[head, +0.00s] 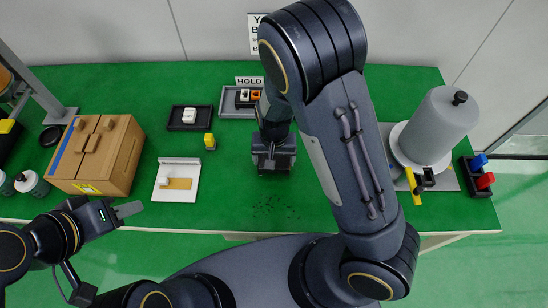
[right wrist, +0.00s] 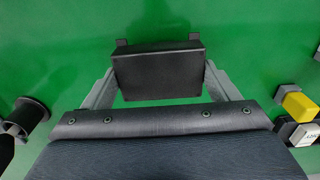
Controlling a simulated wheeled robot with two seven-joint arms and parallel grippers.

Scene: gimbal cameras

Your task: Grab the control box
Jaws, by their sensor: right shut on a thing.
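A plain dark box (right wrist: 158,73), which I take to be the control box, sits between the two grey fingers of my right gripper (right wrist: 160,82) in the right wrist view. The fingers touch its two sides, and two small dark tabs show at its far edge. In the head view my right gripper (head: 273,165) points down over the middle of the green table; my own arm hides much around it, and the box is hard to make out there. My left gripper (head: 126,210) is over the table's front left edge, away from the box; its finger gap is unclear.
A tray with a HOLD sign (head: 249,80) is behind. A grey cylinder (head: 438,122) stands right.

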